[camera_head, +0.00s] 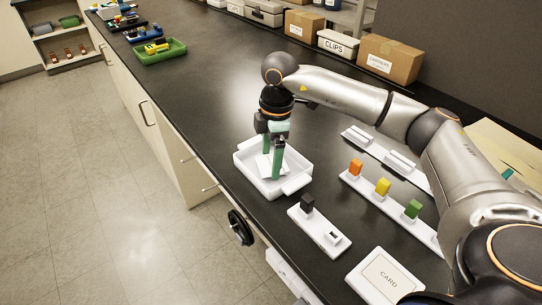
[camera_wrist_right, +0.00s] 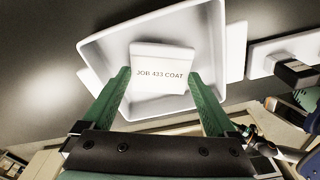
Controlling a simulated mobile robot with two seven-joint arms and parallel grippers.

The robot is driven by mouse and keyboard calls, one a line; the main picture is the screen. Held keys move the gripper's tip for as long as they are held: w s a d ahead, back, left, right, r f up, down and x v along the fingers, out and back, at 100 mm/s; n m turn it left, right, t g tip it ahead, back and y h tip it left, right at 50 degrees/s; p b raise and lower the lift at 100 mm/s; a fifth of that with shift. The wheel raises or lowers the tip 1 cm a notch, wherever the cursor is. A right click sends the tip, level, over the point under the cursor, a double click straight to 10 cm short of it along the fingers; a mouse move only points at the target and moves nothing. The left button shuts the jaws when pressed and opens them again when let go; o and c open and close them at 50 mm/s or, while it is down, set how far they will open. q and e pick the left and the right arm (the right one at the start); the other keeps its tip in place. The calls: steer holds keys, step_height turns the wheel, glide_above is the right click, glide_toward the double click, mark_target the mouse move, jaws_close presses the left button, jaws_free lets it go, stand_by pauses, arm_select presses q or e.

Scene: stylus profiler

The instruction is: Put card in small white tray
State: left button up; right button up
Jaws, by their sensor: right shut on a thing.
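My right gripper (camera_head: 271,168) points down over the small white tray (camera_head: 298,184) on the black counter. It is shut on a white card (camera_head: 263,166), which in the right wrist view (camera_wrist_right: 162,54) reads "JOB 433 COAT". The green fingertips (camera_wrist_right: 158,76) grip the card at its two sides. The card lies within the tray's outline in both views; whether it touches the tray floor (camera_wrist_right: 112,62) I cannot tell. My left gripper is not in view.
A white holder (camera_head: 330,240) with a black block stands just in front of the tray. A white plate marked CARD (camera_head: 362,290) is nearer. Boxes (camera_head: 391,59) line the back.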

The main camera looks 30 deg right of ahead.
steer(key=shift+f, duration=0.25)
steer(key=shift+f, duration=0.2)
steer(key=o, duration=1)
steer(key=shift+c, duration=0.2)
step_height(320, 180, up, 12)
steer(key=shift+s+d+r, duration=0.15)
steer(key=shift+d+r, duration=0.05)
steer(key=shift+d, duration=0.2)
